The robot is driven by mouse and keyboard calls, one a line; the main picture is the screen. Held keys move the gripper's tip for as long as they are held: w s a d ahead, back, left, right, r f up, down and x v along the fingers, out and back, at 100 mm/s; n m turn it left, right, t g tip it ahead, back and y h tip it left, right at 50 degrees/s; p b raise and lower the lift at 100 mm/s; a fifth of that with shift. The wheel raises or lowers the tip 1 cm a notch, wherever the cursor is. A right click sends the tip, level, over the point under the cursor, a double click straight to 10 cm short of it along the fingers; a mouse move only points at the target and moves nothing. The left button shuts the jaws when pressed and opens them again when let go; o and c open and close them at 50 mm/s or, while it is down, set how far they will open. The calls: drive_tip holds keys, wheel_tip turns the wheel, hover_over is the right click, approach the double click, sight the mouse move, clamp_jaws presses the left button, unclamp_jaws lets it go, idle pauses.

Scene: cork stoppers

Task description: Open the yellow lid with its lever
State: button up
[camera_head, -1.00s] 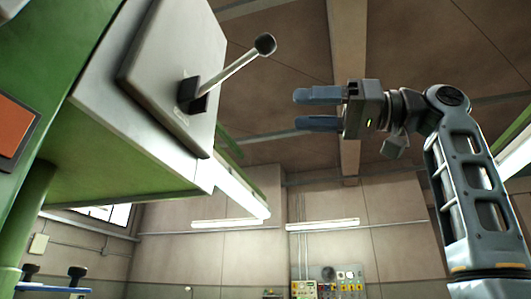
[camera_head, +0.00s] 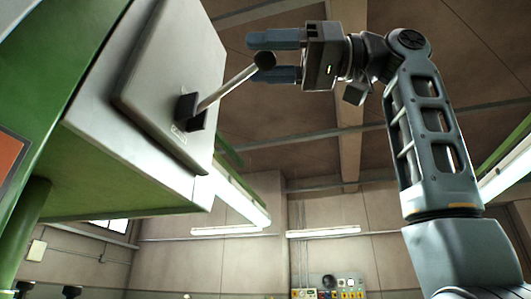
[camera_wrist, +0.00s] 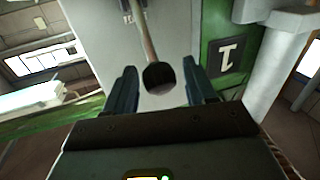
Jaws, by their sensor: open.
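The lever (camera_head: 228,84) is a pale rod with a dark ball knob (camera_head: 264,61), rising from a dark bracket (camera_head: 189,112) on a light grey panel (camera_head: 165,75). No yellow lid can be made out; the lever's panel looks grey. My gripper (camera_head: 272,57) is open, its two blue-grey fingers pointing left at the knob. In the head view the knob overlaps the gap between the fingertips. In the wrist view the knob (camera_wrist: 159,77) shows between the open fingers (camera_wrist: 162,85), and contact cannot be told.
The panel belongs to a green and grey machine (camera_head: 75,105) filling the left side. Ceiling lamps (camera_head: 322,232) and a wall control board (camera_head: 335,290) are far behind. The space right of the panel and below my arm is clear.

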drive_tip(key=shift+a, duration=0.15)
drive_tip(key=shift+c, duration=0.2)
clamp_jaws()
idle(0.4)
